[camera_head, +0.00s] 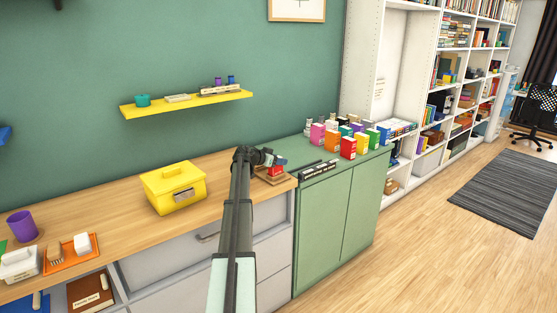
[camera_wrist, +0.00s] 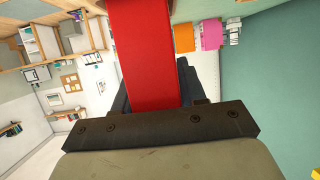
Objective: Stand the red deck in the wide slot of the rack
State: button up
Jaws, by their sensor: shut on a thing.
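My gripper (camera_head: 269,158) is shut on the red deck (camera_wrist: 147,50), which fills the upper middle of the wrist view between the dark fingers. In the head view the red deck (camera_head: 281,162) shows as a small red patch at the end of my arm.
A yellow box (camera_head: 174,187) stands on the wooden counter left of my arm. A yellow shelf (camera_head: 187,102) hangs on the wall above.

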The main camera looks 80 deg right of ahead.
jog(key=shift+f, duration=0.35)
dwell(0.5)
jog(key=o, duration=1.8)
jog(key=shift+v, duration=5)
jog(key=shift+r, duration=0.15)
jog(key=shift+v, duration=4.95)
